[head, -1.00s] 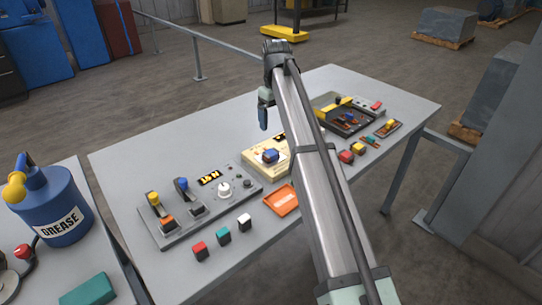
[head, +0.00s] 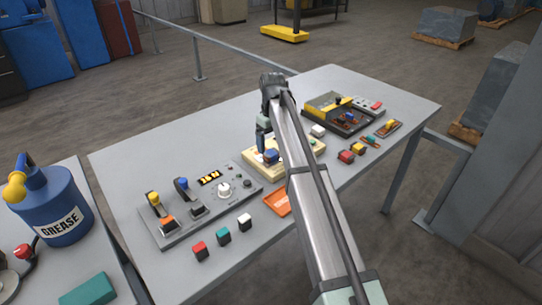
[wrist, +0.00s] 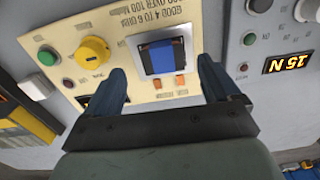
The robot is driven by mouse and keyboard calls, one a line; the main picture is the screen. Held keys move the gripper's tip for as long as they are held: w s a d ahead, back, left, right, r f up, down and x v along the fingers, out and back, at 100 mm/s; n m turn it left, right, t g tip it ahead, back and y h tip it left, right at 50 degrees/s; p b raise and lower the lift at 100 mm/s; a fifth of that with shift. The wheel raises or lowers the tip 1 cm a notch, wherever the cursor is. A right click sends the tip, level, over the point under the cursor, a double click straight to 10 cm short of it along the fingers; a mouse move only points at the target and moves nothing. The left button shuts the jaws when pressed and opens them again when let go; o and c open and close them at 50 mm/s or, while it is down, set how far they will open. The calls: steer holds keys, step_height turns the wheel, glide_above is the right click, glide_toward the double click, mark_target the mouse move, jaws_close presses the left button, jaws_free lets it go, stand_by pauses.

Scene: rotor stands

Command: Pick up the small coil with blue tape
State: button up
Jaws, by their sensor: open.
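The small coil with blue tape (head: 271,156) sits on the cream tester panel (head: 253,169). In the wrist view the coil (wrist: 162,56) is a dark block with a blue band, inside a pale square frame on the panel (wrist: 182,92). My gripper (head: 262,146) is above the panel, close to the coil. In the wrist view my gripper (wrist: 160,72) is open and empty, with one dark blue finger on each side of the coil. The fingers appear apart from it; their exact height above it cannot be told.
The grey control box (head: 205,210) with levers stands to the left. An orange tray (head: 277,203) lies in front, partly behind my arm. A dark tray (head: 341,122) and small coloured blocks (head: 346,156) are to the right. The table's back left is clear.

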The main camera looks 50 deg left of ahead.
mark_target(271, 152)
step_height(271, 152, down, 4)
steer(key=shift+s+a+f, duration=0.1)
steer(key=shift+s+a, duration=0.05)
steer(key=shift+c, duration=0.2)
steer(key=c, duration=1.2)
